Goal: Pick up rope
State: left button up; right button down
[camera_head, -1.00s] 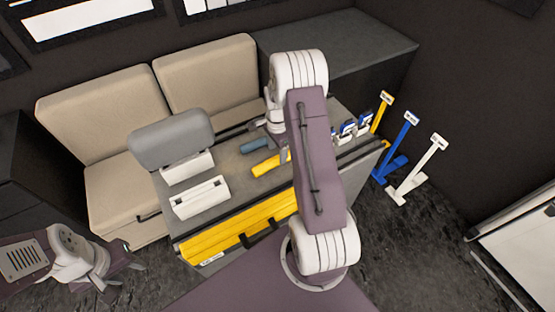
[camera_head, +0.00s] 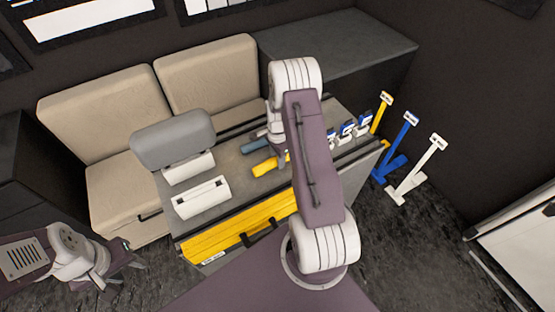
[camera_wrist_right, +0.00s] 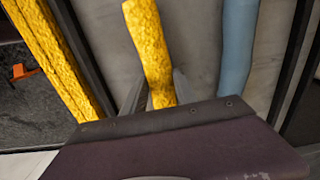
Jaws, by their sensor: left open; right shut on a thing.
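A short yellow roll with a rough, rope-like surface (camera_head: 264,167) is at the middle of the grey table top. In the right wrist view the yellow roll (camera_wrist_right: 150,45) runs down between the two fingers of my right gripper (camera_wrist_right: 158,95), which is shut on it. In the head view my right arm hides most of this gripper. Whether the roll is lifted off the table, I cannot tell. A smooth blue-grey roll (camera_head: 253,145) lies beside it, and shows to the right in the wrist view (camera_wrist_right: 237,45). My left gripper (camera_head: 110,281) is open and empty at the lower left, away from the table.
The table has a yellow front (camera_head: 225,236) with dark handles. A beige seat (camera_head: 120,190) stands behind; stands (camera_head: 410,182) are right.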

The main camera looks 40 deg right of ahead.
jog(key=r, duration=0.3)
jog(key=r+b, duration=0.1)
jog(key=shift+s+a+r, duration=0.1)
jog(key=shift+s+r, duration=0.1)
jog(key=shift+s, duration=0.15)
jog(key=s+a+r+b, duration=0.1)
jog(key=s+a+r, duration=0.2)
jog(key=s+r, duration=0.3)
jog(key=s, duration=0.4)
jog(key=shift+s+a+r, duration=0.2)
jog(key=shift+a+r, duration=0.05)
jog(key=shift+a, duration=0.1)
jog(key=shift+w, duration=0.1)
